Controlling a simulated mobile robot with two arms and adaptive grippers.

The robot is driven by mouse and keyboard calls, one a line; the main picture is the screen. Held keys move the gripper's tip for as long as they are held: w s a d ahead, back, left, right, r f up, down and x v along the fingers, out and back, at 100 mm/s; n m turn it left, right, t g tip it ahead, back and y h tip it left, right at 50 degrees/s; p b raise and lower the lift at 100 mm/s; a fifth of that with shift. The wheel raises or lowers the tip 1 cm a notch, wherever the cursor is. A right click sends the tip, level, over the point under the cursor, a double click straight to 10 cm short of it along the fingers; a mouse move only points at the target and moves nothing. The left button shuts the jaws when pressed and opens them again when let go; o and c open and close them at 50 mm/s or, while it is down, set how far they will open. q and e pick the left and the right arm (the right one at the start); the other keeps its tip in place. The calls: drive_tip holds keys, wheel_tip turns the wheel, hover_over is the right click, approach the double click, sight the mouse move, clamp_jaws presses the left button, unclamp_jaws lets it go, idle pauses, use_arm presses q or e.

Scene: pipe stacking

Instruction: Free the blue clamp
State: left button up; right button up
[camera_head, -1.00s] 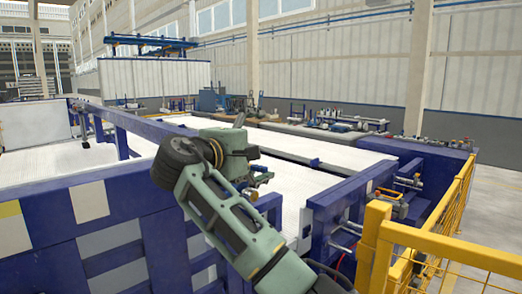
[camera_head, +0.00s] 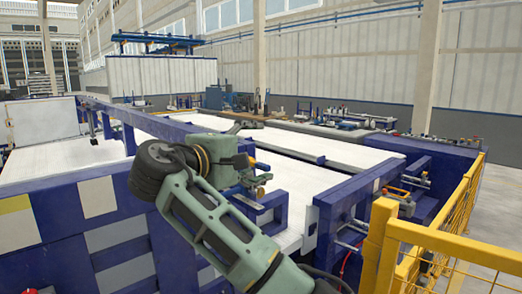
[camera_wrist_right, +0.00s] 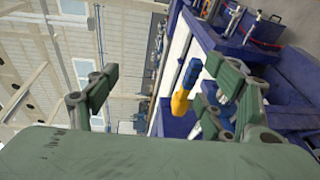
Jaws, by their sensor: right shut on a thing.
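My right gripper (camera_head: 256,184) reaches over the blue frame from the lower middle of the head view. In the right wrist view its dark green fingers (camera_wrist_right: 165,90) stand on both sides of a small blue and yellow piece, which I take for the blue clamp (camera_wrist_right: 190,78). The gripper is shut on it, though the exact contact is hard to see. The piece lies closer to the right-hand fingers. In the head view the clamp is hard to make out beside the fingers. My left gripper is not in view.
A blue frame (camera_head: 345,200) with white panels (camera_head: 300,182) surrounds the work area. A yellow guard rail (camera_head: 445,240) stands at the right front. Fittings and small equipment (camera_head: 408,190) sit on the right end of the frame. A bench (camera_head: 340,132) runs along the back.

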drive_tip(key=r, duration=0.1)
drive_tip(key=s+a+r, duration=0.1)
drive_tip(key=shift+s+a+r+t, duration=0.15)
drive_tip(key=shift+r+t, duration=0.2)
drive_tip(key=shift+t, duration=0.05)
drive_tip(key=shift+c, duration=0.8)
drive_tip(key=v, duration=0.3)
drive_tip(key=p+v, duration=0.1)
drive_tip(key=v, duration=0.1)
drive_tip(key=shift+s+d+r, duration=0.2)
drive_tip(key=shift+d+r, duration=0.1)
drive_tip(key=shift+r, duration=0.05)
drive_tip(key=c, duration=0.5)
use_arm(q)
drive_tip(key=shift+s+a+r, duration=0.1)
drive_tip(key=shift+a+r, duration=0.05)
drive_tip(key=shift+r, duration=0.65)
use_arm(e)
drive_tip(key=shift+w+d+f, duration=0.25)
drive_tip(key=shift+w+f, duration=0.1)
drive_tip(key=shift+f, duration=0.15)
